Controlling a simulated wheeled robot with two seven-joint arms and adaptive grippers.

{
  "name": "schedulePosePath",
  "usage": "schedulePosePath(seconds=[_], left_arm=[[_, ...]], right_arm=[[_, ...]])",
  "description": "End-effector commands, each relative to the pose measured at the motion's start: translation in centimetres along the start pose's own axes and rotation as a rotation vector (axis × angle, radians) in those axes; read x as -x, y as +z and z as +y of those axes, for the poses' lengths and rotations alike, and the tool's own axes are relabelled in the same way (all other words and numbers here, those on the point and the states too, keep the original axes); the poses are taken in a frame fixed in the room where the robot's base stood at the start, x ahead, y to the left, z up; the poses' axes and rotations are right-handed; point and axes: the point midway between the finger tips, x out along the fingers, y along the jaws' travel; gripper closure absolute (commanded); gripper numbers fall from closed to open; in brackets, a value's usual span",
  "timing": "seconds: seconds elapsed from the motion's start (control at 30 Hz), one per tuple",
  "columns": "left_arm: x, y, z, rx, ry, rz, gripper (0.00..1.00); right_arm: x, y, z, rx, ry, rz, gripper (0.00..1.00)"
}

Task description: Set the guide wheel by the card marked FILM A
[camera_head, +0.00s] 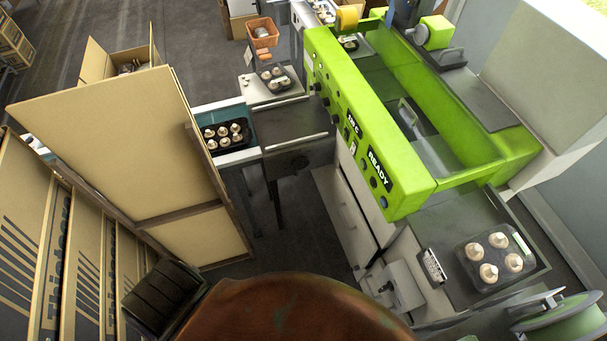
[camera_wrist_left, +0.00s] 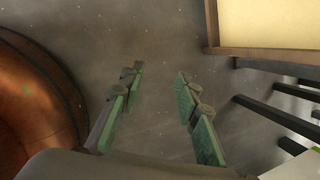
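My left gripper (camera_wrist_left: 158,84) shows in the left wrist view, with its two green-padded fingers apart and only grey floor between them. It is not visible in the head view, and my right gripper is in neither view. A green wheel-like reel (camera_head: 562,322) stands at the bottom right of the head view, partly cut off by the frame edge. I cannot tell if it is the guide wheel.
The green packing machine (camera_head: 350,110) reads READY. A black tray of mushrooms (camera_head: 466,270) sits on its near deck. Another mushroom tray (camera_head: 222,148) is on the conveyor at centre left. Large cardboard panels (camera_head: 110,140) block the left. Open floor (camera_head: 300,225) lies between.

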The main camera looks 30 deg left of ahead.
Motion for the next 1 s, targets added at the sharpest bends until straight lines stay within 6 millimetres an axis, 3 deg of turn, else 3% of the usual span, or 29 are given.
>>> schedulePosePath(seconds=[0.03,0.1,0.17,0.2,0.33,0.4,0.5,0.6,0.73,1.0], left_arm=[[2.1,-1.4,-6.1,-0.183,-0.101,-0.070,0.70],[5.8,-2.8,-13.4,-0.411,-0.234,-0.203,0.70],[9.8,-4.0,-19.2,-0.568,-0.347,-0.329,0.70],[12.8,-4.9,-22.6,-0.653,-0.418,-0.415,0.70],[22.8,-7.4,-30.7,-0.829,-0.615,-0.689,0.70],[27.6,-8.4,-33.2,-0.874,-0.693,-0.815,0.70],[32.8,-9.5,-35.2,-0.900,-0.771,-0.952,0.70],[35.9,-10.0,-36.0,-0.904,-0.812,-1.031,0.70],[37.0,-10.0,-36.6,-0.905,-0.828,-1.066,0.70],[35.9,-8.8,-39.5,-0.905,-0.826,-1.066,0.70]], right_arm=[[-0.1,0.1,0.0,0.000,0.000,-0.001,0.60],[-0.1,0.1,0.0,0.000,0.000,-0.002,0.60],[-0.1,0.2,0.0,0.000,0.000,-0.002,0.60],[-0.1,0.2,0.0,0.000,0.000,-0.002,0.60],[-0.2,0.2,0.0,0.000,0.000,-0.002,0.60],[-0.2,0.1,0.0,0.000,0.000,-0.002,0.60],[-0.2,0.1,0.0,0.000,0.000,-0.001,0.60],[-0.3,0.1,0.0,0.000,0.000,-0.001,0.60],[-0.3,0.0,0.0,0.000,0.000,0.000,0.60],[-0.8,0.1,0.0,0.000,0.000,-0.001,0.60]])
